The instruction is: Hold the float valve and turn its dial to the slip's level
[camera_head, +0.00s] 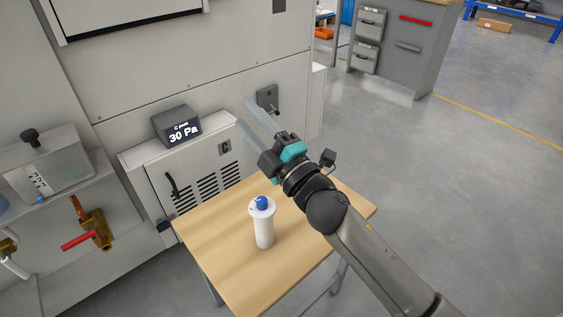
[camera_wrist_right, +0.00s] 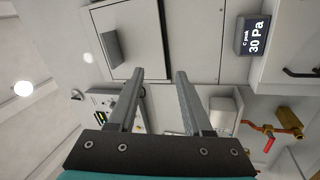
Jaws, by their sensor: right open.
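A white upright cylinder with a flanged top (camera_head: 263,230), which looks like the float valve, stands on the wooden table (camera_head: 210,240). A blue dial (camera_head: 262,203) sits on its top; its setting is too small to read. A dark display box (camera_head: 177,127) behind the table reads "C peak 30 Pa"; it also shows rotated in the right wrist view (camera_wrist_right: 253,36). I cannot make out a paper slip. My right gripper (camera_head: 243,113) is open and empty, up beyond the cylinder, pointing at the cabinet. Its two fingers also show apart in the right wrist view (camera_wrist_right: 160,75). My left gripper is out of view.
A white cabinet with vents (camera_head: 218,180) stands behind the table. Brass pipework with a red handle (camera_head: 95,230) and a grey box with a black knob (camera_head: 50,165) are at left. The tabletop around the cylinder is clear. Open floor lies to the right.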

